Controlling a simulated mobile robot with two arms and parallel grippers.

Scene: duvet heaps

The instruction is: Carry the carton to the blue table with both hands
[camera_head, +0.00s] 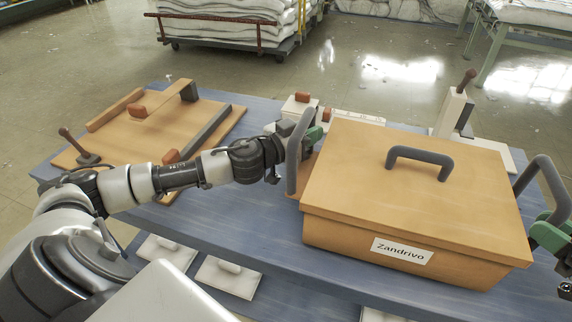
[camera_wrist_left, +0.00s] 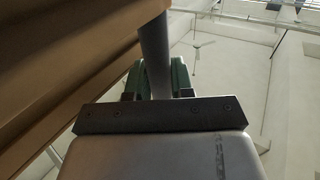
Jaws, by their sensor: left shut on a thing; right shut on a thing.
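The carton (camera_head: 410,180) is an orange-brown box with a lid, a grey handle on top and a label reading "Zandrivo". It is over the right part of the blue table (camera_head: 262,236); I cannot tell whether its base touches the surface. My left gripper (camera_head: 300,134) is shut on the carton's left grey side handle; the handle also shows between the green fingers in the left wrist view (camera_wrist_left: 155,78). My right gripper (camera_head: 556,228), partly cut off by the picture edge, is shut on the right side handle (camera_head: 545,185). The carton's underside is hidden.
A wooden board with clamps (camera_head: 150,125) lies on the table's left part. A white fixture with a brown knob (camera_head: 455,108) stands behind the carton. Small white blocks (camera_head: 298,106) sit behind its left corner. A cart of white bedding (camera_head: 240,22) stands on the floor beyond.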

